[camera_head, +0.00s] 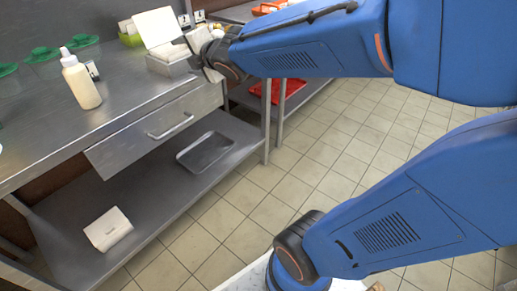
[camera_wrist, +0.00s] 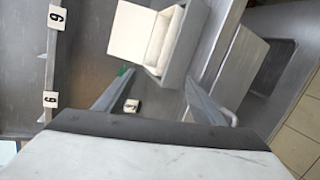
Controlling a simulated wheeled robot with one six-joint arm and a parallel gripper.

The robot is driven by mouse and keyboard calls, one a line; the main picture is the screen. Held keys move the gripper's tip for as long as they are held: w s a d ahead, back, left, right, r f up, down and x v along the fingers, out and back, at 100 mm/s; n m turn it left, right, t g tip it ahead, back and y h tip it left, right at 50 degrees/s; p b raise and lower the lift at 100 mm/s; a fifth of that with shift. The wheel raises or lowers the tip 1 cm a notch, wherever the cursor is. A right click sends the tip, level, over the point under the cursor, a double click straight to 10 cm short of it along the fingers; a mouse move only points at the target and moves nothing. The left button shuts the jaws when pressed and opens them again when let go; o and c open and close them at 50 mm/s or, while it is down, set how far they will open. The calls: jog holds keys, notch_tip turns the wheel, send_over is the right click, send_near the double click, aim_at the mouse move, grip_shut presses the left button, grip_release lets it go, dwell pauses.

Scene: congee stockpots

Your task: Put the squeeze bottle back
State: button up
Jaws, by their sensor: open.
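The squeeze bottle (camera_head: 82,84) is cream-coloured with a pale nozzle. It stands upright on the steel counter (camera_head: 120,92) at the left in the head view, with a small dark-and-white item just behind it. I do not make it out in the wrist view. My gripper (camera_head: 198,55) is over the counter's right end, well to the right of the bottle and beside an open white box (camera_head: 160,30). In the wrist view my gripper (camera_wrist: 160,82) has its two fingers spread with nothing held between them. The open box (camera_wrist: 150,38) shows beyond the fingertips.
Green-lidded containers (camera_head: 42,54) line the counter's back. A drawer (camera_head: 155,128) sticks out below the counter front. Numbered tags (camera_wrist: 57,17) sit on a rail. Tiled floor lies open at right.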

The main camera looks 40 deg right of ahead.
jog(key=s+d+f+m+g+h, duration=0.2)
jog(key=s+d+f+m, duration=0.1)
jog(key=s+m, duration=0.3)
jog(key=s+d+f+m+g+h, duration=0.1)
jog(key=s+d+f+m+g, duration=0.15)
jog(key=s+m, duration=0.3)
jog(key=s+a+f+m+g, duration=0.1)
jog(key=s+f+m, duration=0.3)
jog(key=s, duration=0.5)
jog(key=s+a+f+m+g+y, duration=0.1)
jog(key=s+f+m+g, duration=0.3)
jog(key=s, duration=0.5)
jog(key=shift+s+f+m, duration=0.35)
jog(key=shift+f+m, duration=0.3)
jog(key=shift+m, duration=0.5)
